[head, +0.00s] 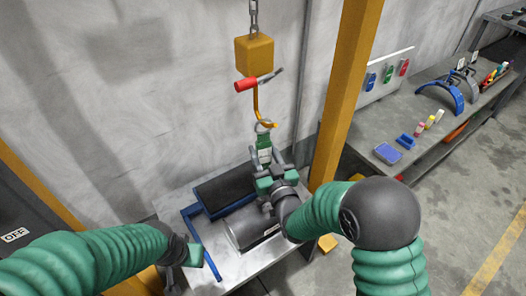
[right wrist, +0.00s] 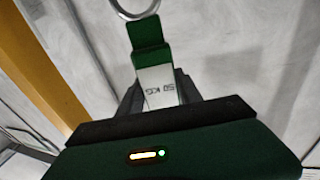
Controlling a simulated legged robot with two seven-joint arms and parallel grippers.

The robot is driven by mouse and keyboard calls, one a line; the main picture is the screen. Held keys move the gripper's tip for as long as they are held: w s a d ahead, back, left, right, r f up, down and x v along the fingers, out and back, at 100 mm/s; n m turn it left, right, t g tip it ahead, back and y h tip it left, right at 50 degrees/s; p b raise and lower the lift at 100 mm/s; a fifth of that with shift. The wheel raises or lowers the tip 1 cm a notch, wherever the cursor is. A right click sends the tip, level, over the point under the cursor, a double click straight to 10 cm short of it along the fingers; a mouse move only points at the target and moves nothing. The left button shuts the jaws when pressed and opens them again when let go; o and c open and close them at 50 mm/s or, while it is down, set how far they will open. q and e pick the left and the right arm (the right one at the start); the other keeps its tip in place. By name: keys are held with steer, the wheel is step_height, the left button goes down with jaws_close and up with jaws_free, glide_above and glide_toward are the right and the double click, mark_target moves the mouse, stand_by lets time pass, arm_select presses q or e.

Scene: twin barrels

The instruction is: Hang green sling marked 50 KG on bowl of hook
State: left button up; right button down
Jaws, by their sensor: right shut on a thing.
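The green sling (head: 264,143) has a white label and a metal ring (head: 264,127) at its upper end. In the right wrist view the sling's label (right wrist: 160,92) reads 50 KG, upside down, with the ring (right wrist: 135,8) cut by the top edge. My right gripper (head: 268,166) is shut on the sling and holds it upright. The orange hook (head: 257,103) hangs below a yellow block. The ring overlaps the hook's bowl in the head view; I cannot tell whether it is around it. My left gripper (head: 193,256) is low at the bench's left; its jaws are unclear.
The yellow hoist block (head: 254,54) hangs on a chain, with a red-handled lever (head: 246,85) beside it. Dark cylinders in a blue frame (head: 188,212) lie on the bench below. A yellow post (head: 345,90) stands close right. A side table (head: 366,136) holds small items.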

steer(key=c, duration=0.7)
jaws_free()
steer(key=shift+s, duration=0.1)
